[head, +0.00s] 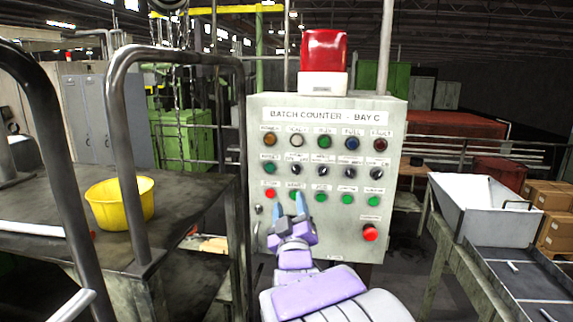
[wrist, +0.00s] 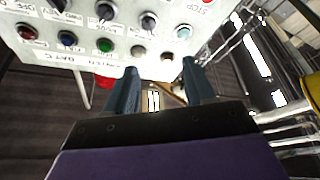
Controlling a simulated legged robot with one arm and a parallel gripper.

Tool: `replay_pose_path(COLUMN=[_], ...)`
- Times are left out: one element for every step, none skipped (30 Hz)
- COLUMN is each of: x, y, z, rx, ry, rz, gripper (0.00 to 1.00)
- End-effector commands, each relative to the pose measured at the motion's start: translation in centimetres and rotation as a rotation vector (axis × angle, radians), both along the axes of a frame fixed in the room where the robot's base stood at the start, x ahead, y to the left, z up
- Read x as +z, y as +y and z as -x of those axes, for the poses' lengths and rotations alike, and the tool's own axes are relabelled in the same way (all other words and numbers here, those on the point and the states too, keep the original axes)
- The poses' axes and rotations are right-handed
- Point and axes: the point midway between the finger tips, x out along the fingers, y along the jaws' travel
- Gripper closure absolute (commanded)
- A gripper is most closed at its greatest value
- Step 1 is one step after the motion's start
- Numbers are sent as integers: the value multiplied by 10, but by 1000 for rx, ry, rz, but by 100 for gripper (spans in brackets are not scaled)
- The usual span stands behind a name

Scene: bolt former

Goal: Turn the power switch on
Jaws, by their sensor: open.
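The grey control panel (head: 330,225), labelled "BATCH COUNTER - BAY C", stands in front of me, upright. Its second row holds dark rotary switches (head: 323,171) and a green round control (head: 270,169) at the left end. The small labels are too blurred to tell surely which is the power switch. In the wrist view the panel is upside down, with black knobs (wrist: 149,22) above the lamps. My gripper (head: 289,204) is open and empty, its blue fingers in front of the panel's lower left. In the wrist view my gripper (wrist: 159,68) shows beneath the orange lamp (wrist: 167,56); contact cannot be told.
A red stop button (head: 270,193) and green buttons (head: 347,200) line the third row. A larger red button (head: 370,233) sits lower right. A table with a yellow bowl (head: 120,203) and metal rails stands left. A white hopper (head: 485,208) stands right.

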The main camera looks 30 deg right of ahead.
Motion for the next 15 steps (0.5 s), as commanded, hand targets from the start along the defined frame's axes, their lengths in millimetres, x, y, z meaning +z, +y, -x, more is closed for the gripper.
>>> replay_pose_path(x=[4, 5, 5, 7, 8, 9, 11, 13, 15, 16, 18, 18, 20, 21, 25], y=[-6, -9, -13, -16, -17, -19, -19, -19, -18, -17, -17, -18, -18, -17, -17], z=[-2, -3, -9, -13, -18, -23, -27, -31, -37, -41, -45, -50, -54, -58, -64], rx=[-4, -4, -5, -6, -6, -6, -6, -6, -4, -4, -4, -4, -4, -3, -2], ry=[3, 3, 3, 2, 2, 3, 2, 2, -2, -3, -2, 2, 3, 2, -1], rz=[-5, -7, -9, -8, -9, -8, -7, -5, -3, -1, -1, 0, 2, 3, 4], gripper=[46, 46, 46, 46, 46, 46, 46, 46, 46, 46, 46, 46, 46, 46, 46])
